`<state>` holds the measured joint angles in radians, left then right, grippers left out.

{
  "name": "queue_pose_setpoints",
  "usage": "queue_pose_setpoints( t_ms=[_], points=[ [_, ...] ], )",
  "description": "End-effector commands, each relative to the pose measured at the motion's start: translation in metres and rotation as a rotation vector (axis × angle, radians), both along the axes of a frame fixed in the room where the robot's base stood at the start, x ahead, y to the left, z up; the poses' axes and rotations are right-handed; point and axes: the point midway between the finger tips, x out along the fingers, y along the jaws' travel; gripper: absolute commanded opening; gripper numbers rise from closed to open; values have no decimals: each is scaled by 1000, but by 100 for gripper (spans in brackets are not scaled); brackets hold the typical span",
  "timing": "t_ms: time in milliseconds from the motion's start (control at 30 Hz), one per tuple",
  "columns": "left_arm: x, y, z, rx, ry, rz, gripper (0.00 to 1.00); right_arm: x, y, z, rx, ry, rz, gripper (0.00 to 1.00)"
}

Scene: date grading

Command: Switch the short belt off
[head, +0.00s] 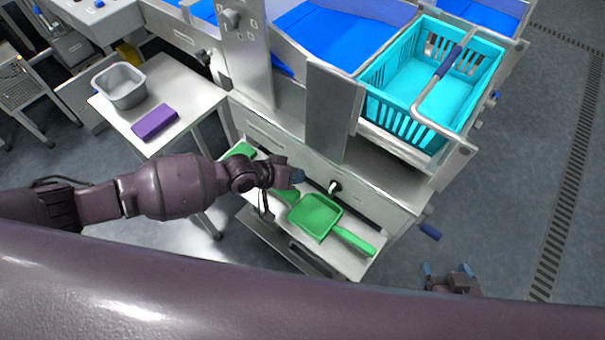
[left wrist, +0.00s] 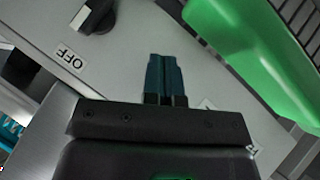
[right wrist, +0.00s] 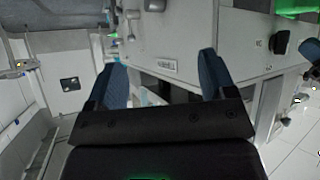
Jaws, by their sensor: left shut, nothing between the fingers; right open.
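A black rotary switch (head: 334,187) sits on the grey front panel of the machine, just above the green dustpan. In the left wrist view the switch knob (left wrist: 97,14) is at the top left, partly cut off, and an OFF label (left wrist: 71,60) shows below it. I cannot tell which position the knob points to. My left gripper (head: 298,176) is shut and empty, beside the switch and not visibly touching it; its fingertips (left wrist: 165,62) lie right of the label. My right gripper (head: 447,270) is open and empty, low at the right over the floor.
A green dustpan (head: 316,214) lies on the low shelf under the panel. A cyan basket (head: 395,115) stands above, beside a blue belt (head: 318,37). A side table at left holds a grey tub (head: 122,88) and a purple block (head: 155,121). The floor at right is clear.

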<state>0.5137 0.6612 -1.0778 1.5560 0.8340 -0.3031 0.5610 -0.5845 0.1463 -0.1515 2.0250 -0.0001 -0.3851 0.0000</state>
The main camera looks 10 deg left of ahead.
Motion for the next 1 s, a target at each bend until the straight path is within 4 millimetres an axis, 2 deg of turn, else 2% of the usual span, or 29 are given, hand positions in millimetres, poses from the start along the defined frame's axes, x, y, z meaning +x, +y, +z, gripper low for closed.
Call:
queue_pose_setpoints(
  t_ms=[33,200,467,667,1000],
  points=[
    [-4,11,-3,3,4,0,0,1,1,-1,3,-1,-2,77],
    [-12,40,-3,4,4,0,0,1,3,-4,7,0,-5,77],
    [-20,71,-3,3,4,-1,0,0,1,-11,3,9,-2,77],
    [-23,80,-1,0,3,-2,0,2,0,-10,-2,7,4,77],
    [-23,81,-1,0,2,-1,0,5,0,-7,-5,-1,10,77]
  ],
)
